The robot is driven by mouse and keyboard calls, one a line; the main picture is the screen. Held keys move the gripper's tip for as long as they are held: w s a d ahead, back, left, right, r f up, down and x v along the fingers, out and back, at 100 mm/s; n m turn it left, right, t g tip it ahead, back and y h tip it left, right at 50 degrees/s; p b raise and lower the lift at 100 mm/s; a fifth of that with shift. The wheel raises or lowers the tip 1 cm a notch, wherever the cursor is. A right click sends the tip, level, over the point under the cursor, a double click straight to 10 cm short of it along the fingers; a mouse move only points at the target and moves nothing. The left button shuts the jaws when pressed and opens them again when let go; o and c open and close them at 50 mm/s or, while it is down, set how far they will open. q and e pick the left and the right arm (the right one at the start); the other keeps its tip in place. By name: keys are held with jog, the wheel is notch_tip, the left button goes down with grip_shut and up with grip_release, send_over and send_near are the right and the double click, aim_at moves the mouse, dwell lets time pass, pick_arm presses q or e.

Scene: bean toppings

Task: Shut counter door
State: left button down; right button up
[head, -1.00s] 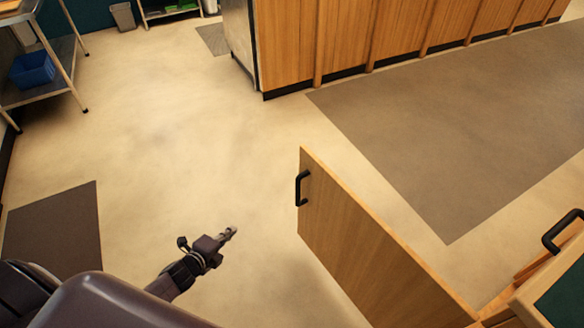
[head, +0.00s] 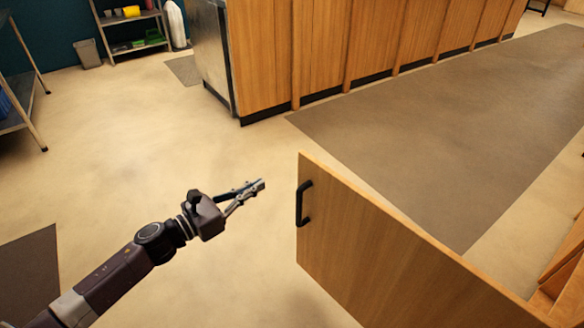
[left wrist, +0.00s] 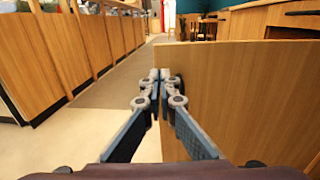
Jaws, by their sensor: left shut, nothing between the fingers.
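The counter door (head: 385,248) is a wooden panel that stands swung open over the floor, with a black handle (head: 303,203) near its free edge. In the left wrist view the door (left wrist: 245,100) fills the right side. My left gripper (head: 260,185) is shut and empty, to the left of the door's free edge in the head view, with a small gap seen between them. In the left wrist view its closed fingertips (left wrist: 164,75) overlap the door's near edge; I cannot tell whether they touch. My right gripper is not in view.
The counter (head: 570,265) that the door belongs to is at the right edge. A wood-panelled counter (head: 385,40) stands across the aisle, with a dark mat (head: 450,120) before it. A shelf (head: 135,35) and a bin (head: 87,53) are at the back left. The floor left of the door is clear.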

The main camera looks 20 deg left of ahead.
aim_at(301, 160)
pick_arm(q)
jog(key=x, duration=1.2)
jog(key=shift+w+d+b, duration=0.15)
jog(key=shift+w+b, duration=0.15)
jog(key=shift+w, duration=0.05)
